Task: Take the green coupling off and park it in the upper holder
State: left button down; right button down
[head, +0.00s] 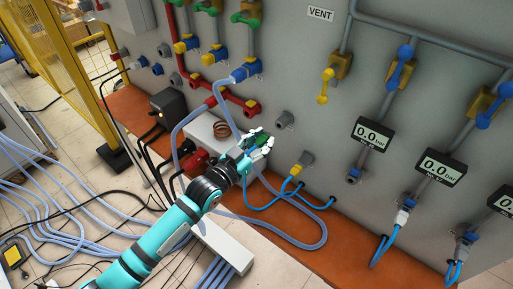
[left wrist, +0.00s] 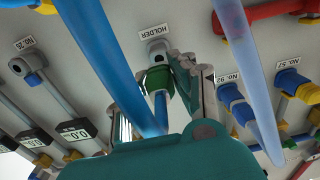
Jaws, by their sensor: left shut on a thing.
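My left gripper (head: 260,144) is in front of the grey panel in the head view, below and left of a grey holder (head: 284,119). It is shut on the green coupling (left wrist: 157,78), which has a blue hose (left wrist: 160,108) on it. In the left wrist view the coupling is close to a grey holder socket (left wrist: 158,49) labelled HOLDER. I cannot tell whether it touches the socket or only overlaps it in the picture. In the head view fingers hide most of the coupling. My right gripper is not in view.
A second fitting (head: 301,163) with a yellow coupling and blue hose is right of the gripper. Blue hoses loop over the orange ledge (head: 345,256). Pressure displays (head: 373,134) are on the right.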

aim_at(269, 135)
pick_arm(q)
jog(key=shift+w+d+b, duration=0.35)
jog(key=shift+w+d, duration=0.15)
jog(key=shift+w, duration=0.05)
jog(key=shift+b+x, duration=0.35)
jog(key=shift+x, duration=0.6)
jog(key=shift+w+d, duration=0.1)
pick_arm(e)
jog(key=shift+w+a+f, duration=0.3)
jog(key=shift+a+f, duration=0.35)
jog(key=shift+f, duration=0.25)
pick_arm(q)
jog(key=shift+r, duration=0.1)
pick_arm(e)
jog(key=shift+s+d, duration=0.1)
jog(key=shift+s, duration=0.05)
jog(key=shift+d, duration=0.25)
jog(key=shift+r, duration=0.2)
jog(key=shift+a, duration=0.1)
pick_arm(q)
jog(key=shift+w+d, duration=0.4)
jog(key=shift+w, duration=0.15)
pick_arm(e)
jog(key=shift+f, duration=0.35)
